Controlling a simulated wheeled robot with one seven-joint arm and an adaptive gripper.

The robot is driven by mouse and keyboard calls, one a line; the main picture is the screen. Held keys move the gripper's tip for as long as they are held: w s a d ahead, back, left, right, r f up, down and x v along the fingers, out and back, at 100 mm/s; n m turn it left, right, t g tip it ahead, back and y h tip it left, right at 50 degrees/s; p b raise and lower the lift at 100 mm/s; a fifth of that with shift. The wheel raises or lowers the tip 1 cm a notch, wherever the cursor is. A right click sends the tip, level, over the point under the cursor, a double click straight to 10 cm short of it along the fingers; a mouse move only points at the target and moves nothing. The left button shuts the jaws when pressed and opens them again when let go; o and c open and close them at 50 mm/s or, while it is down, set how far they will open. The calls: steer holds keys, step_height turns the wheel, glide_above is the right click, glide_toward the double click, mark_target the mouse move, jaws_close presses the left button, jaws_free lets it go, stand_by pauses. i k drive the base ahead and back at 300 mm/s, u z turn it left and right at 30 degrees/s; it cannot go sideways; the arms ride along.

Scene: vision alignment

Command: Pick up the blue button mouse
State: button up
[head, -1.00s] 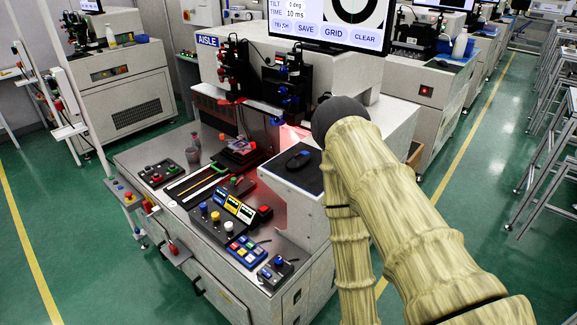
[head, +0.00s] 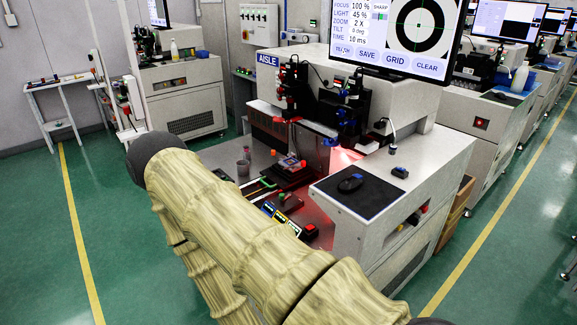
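A dark mouse with blue on it (head: 351,183) lies on a black pad (head: 375,198) on top of the light grey cabinet at the right of the machine. It lies flat with nothing touching it from above. My arm, in a tan ribbed cover with a dark rounded joint, crosses the lower left of the picture, apart from the mouse. My gripper is not in view.
A small blue and dark object (head: 400,172) sits on the cabinet just behind the pad. A monitor (head: 400,38) hangs above. A steel worktop with fixtures and a red button (head: 311,230) lies left of the cabinet. Green floor is open at the right.

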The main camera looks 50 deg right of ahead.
mark_target(351, 183)
steer(key=u, duration=0.15)
steer(key=i, duration=1.3)
steer(key=z, duration=2.1)
